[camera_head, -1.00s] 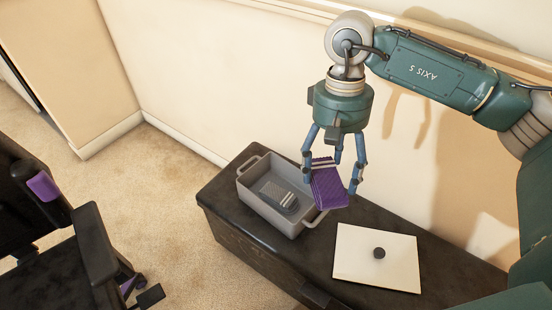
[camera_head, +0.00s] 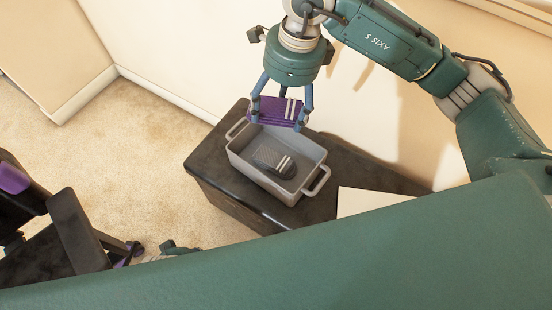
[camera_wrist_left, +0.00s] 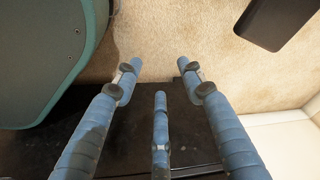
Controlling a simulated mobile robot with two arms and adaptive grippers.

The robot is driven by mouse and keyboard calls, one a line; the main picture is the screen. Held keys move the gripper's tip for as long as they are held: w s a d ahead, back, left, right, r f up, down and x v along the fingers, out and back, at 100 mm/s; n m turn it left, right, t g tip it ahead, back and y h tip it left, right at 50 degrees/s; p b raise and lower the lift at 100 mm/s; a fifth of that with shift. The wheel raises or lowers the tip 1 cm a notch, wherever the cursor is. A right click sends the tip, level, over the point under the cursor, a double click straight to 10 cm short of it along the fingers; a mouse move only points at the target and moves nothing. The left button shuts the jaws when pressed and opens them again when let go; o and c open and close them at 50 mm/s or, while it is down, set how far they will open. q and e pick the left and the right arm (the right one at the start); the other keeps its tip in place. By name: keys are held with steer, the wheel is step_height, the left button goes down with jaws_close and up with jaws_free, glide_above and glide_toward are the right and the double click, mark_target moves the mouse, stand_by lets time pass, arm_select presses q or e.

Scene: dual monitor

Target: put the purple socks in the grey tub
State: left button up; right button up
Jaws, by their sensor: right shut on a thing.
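The purple socks (camera_head: 277,112), a folded bundle with pale stripes, are held in the fingers of my right gripper (camera_head: 281,112). The gripper is shut on them above the far side of the grey tub (camera_head: 313,153). The socks overlap the tub's far rim in the picture; their exact height cannot be told. A dark grey striped sock bundle (camera_head: 272,158) lies inside the tub. In the left wrist view, my left gripper (camera_wrist_left: 160,75) has its fingers spread and empty above a dark surface.
The tub stands on a dark chest (camera_head: 213,165) against the wall. A white panel (camera_head: 375,201) lies to its right, partly hidden by my green arm across the foreground. A black chair (camera_head: 75,235) with purple parts stands at left. Carpet is clear between chair and chest.

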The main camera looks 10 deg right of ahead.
steer(key=m, duration=0.2)
steer(key=a+m, duration=0.1)
steer(key=shift+w+a+f+m, duration=0.1)
steer(key=shift+f+m, duration=0.15)
steer(key=shift+m, duration=0.15)
steer(key=shift+f, duration=0.2)
steer(key=shift+m, duration=0.3)
step_height(320, 180, down, 15)
steer(key=shift+r+b, duration=0.1)
steer(key=shift+b, duration=1.1)
step_height(320, 180, down, 5)
steer(key=shift+r+b, duration=0.15)
steer(key=shift+b, duration=0.25)
arm_select(q)
step_height(320, 180, up, 12)
steer(key=w, duration=0.1)
steer(key=shift+w+t, duration=0.15)
steer(key=shift+t, duration=0.25)
steer(key=shift+a+r, duration=0.1)
steer(key=shift+r, duration=0.05)
arm_select(e)
steer(key=shift+f, duration=0.2)
steer(key=o, duration=1.1)
arm_select(q)
steer(key=shift+r, duration=0.1)
arm_select(e)
steer(key=shift+r, duration=0.1)
